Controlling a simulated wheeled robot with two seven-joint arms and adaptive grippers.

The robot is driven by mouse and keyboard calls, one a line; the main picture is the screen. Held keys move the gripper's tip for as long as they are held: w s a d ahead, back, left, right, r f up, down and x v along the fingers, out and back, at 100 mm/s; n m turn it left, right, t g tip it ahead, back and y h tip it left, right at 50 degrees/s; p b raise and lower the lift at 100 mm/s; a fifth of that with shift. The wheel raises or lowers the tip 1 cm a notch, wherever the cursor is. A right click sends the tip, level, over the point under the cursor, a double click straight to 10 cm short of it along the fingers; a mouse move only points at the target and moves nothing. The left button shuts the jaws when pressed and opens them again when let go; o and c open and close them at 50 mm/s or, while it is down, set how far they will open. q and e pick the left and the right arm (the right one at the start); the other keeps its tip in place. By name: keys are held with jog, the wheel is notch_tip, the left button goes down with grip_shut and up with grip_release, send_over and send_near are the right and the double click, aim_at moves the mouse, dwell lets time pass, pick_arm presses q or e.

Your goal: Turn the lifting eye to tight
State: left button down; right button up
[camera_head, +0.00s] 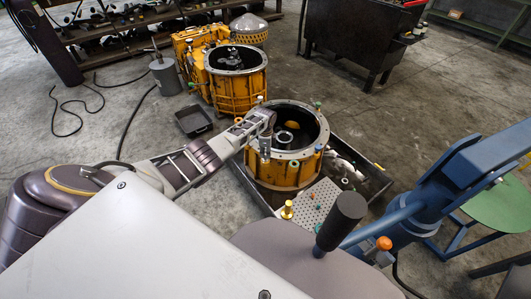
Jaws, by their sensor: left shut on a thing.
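The yellow transmission housing (272,172) stands upright in a dark tray, its open top facing up. A pale flange rim (322,128) runs around the opening. My left gripper (265,150) reaches in from the left to the near-left part of this rim. It is shut, with its fingers pointing down at the rim. The lifting eye is mostly hidden between the fingers, and how far it is turned cannot be seen. My right gripper is not in view.
A second yellow housing (238,88) stands behind. The dark tray (372,180) holds loose parts beside a perforated plate (316,203). A blue machine arm (450,180) is at right. A small black tray (193,120) lies on the floor. Open floor lies at right-centre.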

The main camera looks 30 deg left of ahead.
pick_arm(q)
jog(key=shift+m, duration=1.9)
jog(key=c, duration=1.5)
grip_release()
jog(key=shift+r, duration=0.1)
jog(key=shift+r, duration=5.95)
